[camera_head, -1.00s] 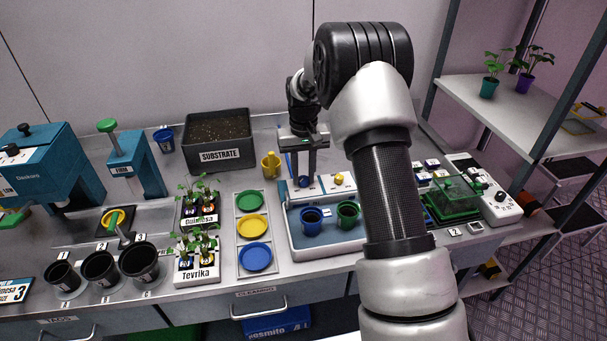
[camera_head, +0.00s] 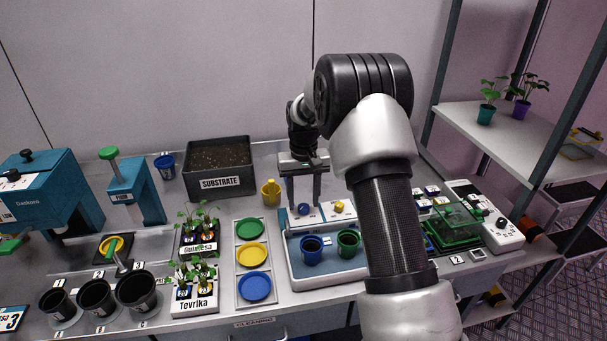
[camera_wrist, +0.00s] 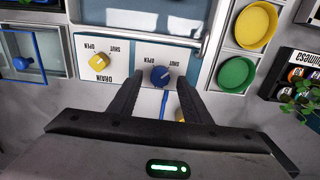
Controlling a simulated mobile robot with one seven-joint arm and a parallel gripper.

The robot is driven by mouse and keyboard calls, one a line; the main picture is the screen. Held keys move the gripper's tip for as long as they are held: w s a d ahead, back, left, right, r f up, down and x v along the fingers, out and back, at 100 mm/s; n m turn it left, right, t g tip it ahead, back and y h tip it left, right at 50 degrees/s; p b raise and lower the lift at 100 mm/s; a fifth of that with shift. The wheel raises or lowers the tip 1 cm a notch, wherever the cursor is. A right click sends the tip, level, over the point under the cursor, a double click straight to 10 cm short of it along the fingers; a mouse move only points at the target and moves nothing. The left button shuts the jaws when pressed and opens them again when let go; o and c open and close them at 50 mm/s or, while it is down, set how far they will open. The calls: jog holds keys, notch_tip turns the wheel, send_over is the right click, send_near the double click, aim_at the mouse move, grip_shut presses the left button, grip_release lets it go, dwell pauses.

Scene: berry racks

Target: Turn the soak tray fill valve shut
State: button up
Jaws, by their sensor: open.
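The soak tray (camera_head: 296,272) is a blue-lined tray with a pale rim, at the middle of the bench. On its back panel are a blue knob (camera_head: 304,209) and a yellow knob (camera_head: 338,206). In the wrist view the blue knob (camera_wrist: 160,76) sits between SHUT and OPEN marks; its name is hidden. The yellow knob (camera_wrist: 98,62) is labelled DRAIN. My gripper (camera_wrist: 159,84) is open and points down, with one finger on each side of the blue knob. I cannot tell whether the fingers touch it. My gripper also shows in the head view (camera_head: 303,203).
A blue pot (camera_head: 312,250) and a green pot (camera_head: 348,243) stand in the tray. A small yellow bottle (camera_head: 271,193) stands behind left. Coloured dishes (camera_head: 251,228) lie left, and a green clear-lidded box (camera_head: 455,229) stands right. The substrate bin (camera_head: 219,169) is at the back.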

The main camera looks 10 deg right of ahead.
aim_at(303, 206)
notch_tip(303, 206, up, 16)
jog(key=shift+p, duration=0.35)
jog(key=shift+r, duration=0.1)
jog(key=s+r+t+p, duration=0.3)
jog(key=s+r, duration=1.2)
jog(key=s, duration=0.3)
jog(key=s+f+t+p, duration=0.1)
jog(key=s+f+t, duration=0.1)
jog(key=s, duration=1.4)
jog(key=shift+a+f+t, duration=0.15)
jog(key=shift+f+t, duration=0.15)
jog(key=shift+f, duration=0.25)
